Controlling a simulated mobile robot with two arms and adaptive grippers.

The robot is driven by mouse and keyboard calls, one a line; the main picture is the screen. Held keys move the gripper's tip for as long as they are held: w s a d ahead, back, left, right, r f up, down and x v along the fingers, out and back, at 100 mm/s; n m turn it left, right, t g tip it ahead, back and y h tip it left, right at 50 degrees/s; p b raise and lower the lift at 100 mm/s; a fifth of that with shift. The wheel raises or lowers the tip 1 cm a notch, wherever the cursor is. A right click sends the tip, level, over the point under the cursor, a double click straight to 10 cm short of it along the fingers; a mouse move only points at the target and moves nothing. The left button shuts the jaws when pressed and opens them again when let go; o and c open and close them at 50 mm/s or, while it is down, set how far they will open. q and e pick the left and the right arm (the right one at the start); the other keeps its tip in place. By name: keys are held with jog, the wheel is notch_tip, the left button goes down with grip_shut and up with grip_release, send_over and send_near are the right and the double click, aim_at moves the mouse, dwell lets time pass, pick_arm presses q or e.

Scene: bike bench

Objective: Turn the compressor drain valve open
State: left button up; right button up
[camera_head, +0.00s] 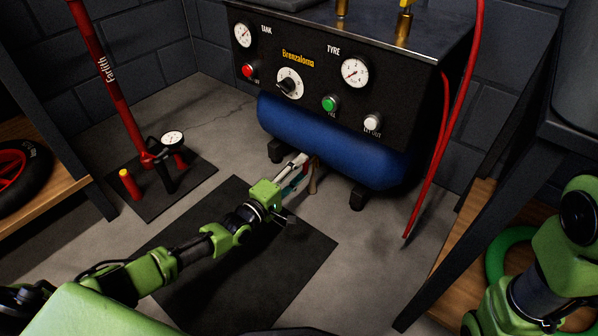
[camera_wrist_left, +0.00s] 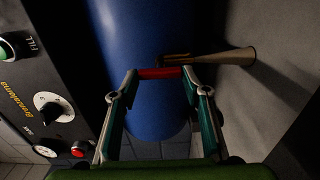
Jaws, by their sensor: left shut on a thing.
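The compressor has a blue tank (camera_head: 335,140) under a black panel (camera_head: 310,75). The tank also fills the middle of the left wrist view (camera_wrist_left: 145,45). The drain valve's red handle (camera_wrist_left: 160,72) shows there between my left fingertips, below the tank. Its brass outlet (camera_wrist_left: 232,57) points to the right in that view and shows in the head view (camera_head: 313,184) just past my fingers. My left gripper (camera_head: 300,168) is shut on the red handle; its fingers partly hide the valve in the head view. My right arm shows at the right edge, its gripper outside the picture.
The panel carries gauges, a dial (camera_head: 289,83) and coloured buttons. A red hose (camera_head: 440,150) hangs to the right of the tank. A dark mat (camera_head: 245,250) lies under my left arm. A red floor pump (camera_head: 120,95) stands at left. Benches flank both sides.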

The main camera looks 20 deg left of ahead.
pick_arm(q)
jog(key=shift+o, duration=0.2)
jog(key=shift+n, duration=0.6)
jog(key=o, duration=1.1)
jog(key=v, duration=1.2)
